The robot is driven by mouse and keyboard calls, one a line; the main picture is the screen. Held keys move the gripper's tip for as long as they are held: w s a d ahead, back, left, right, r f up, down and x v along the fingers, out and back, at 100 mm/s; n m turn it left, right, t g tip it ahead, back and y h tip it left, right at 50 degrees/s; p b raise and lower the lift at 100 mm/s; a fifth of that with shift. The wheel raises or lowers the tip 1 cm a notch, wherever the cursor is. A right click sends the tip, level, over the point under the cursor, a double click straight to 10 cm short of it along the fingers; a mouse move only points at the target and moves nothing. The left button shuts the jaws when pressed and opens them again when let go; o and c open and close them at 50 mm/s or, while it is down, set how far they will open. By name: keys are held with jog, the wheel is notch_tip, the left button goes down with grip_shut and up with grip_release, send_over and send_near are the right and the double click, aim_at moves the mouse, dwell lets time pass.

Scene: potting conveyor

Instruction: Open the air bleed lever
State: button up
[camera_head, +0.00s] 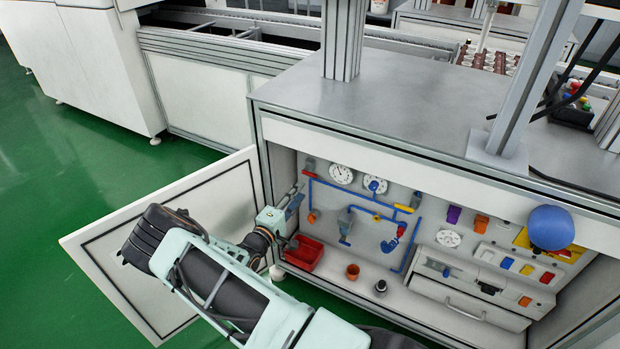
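The cabinet's back panel (330,215) carries blue pipes (345,190) with several small coloured handles. A yellow handle (404,209) sits at the right end of the upper pipe, and a red and blue fitting (400,229) is just below it. An orange fitting (313,215) hangs at the left of the pipes. No readable label shows which is the air bleed lever. My gripper (293,205) is inside the cabinet's left side, left of the orange fitting and above the red bin. Its fingers are small and partly overlapped, so I cannot tell their opening or any contact.
The open cabinet door (85,240) stands left, behind my arm. A red bin (303,252), an orange cup (352,271) and a dark knob (380,286) are on the cabinet floor. Gauges (341,174) sit above. A blue ball (551,227) is at the right.

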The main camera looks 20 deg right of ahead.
aim_at(312, 176)
jog(key=b+x, duration=0.2)
jog(key=x, duration=0.8)
jog(key=shift+d+b, duration=0.15)
jog(key=shift+b, duration=0.15)
jog(key=shift+c, duration=0.3)
grip_shut()
